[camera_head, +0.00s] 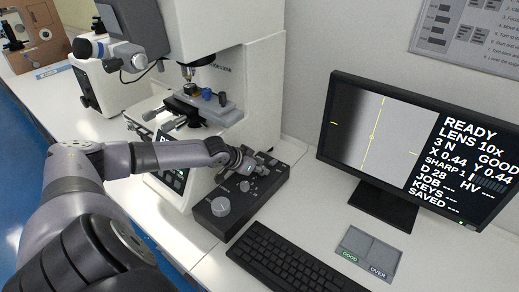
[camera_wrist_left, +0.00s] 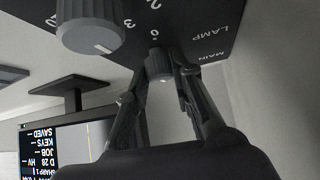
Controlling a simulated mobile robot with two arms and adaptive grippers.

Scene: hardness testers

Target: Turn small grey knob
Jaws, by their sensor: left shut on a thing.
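The small grey knob (camera_wrist_left: 158,63) sticks out of the black control panel (camera_wrist_left: 205,30) in the left wrist view, close to the "0" mark and the LAMP label. My left gripper (camera_wrist_left: 160,72) is shut on it, one finger on each side. In the head view my left gripper (camera_head: 243,163) reaches over the far end of the black control box (camera_head: 262,195) and largely hides the knob there. My right gripper is not in view.
The hardness tester (camera_head: 215,60) stands behind the box, with its stage (camera_head: 205,108) above my forearm. A monitor (camera_head: 410,150) reading READY is at right. A keyboard (camera_head: 290,262) and a grey GOOD/OVER pad (camera_head: 368,254) lie in front. Small controls sit close to my fingers.

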